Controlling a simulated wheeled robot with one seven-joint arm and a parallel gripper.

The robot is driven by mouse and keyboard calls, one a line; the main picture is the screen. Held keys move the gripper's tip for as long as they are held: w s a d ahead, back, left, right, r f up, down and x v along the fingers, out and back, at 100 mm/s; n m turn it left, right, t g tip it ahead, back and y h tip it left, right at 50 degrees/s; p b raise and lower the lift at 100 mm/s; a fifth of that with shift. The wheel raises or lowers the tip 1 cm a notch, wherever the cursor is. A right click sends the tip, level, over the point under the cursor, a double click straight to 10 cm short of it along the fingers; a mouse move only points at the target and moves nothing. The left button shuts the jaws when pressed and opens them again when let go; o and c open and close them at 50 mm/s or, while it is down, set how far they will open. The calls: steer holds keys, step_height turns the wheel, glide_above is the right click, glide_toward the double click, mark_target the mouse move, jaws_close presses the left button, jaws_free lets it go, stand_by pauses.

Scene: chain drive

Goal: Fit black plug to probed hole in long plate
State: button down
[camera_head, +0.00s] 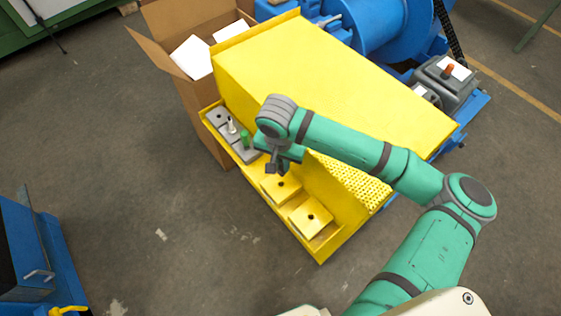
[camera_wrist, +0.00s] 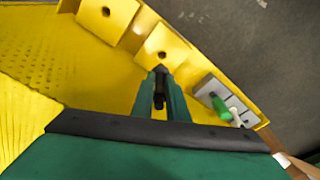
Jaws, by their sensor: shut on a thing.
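My gripper (camera_head: 275,166) hangs over the middle of the yellow tray, near the yellow plates. In the wrist view my gripper (camera_wrist: 161,84) is shut on a small dark thing, which looks like the black plug (camera_wrist: 159,101). I cannot tell which plate is the long one. The plug is above the tray, apart from any hole.
The yellow guard (camera_head: 320,75) rises behind the tray, with a perforated yellow face (camera_head: 350,180) on its right side. An open cardboard box (camera_head: 165,35) stands at the back left. The grey floor (camera_head: 150,190) in front of the tray is clear.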

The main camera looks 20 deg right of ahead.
mark_target(281, 175)
steer(key=shift+w+f, duration=0.15)
steer(key=shift+f, duration=2.75)
steer(key=shift+f, duration=2.05)
steer(key=c, duration=1.7)
jaws_free()
steer(key=shift+o, duration=0.2)
steer(key=shift+r, duration=0.1)
steer(key=r, duration=0.7)
steer(key=s+a+r, duration=0.1)
steer(key=r, duration=0.2)
steer(key=shift+r, duration=0.3)
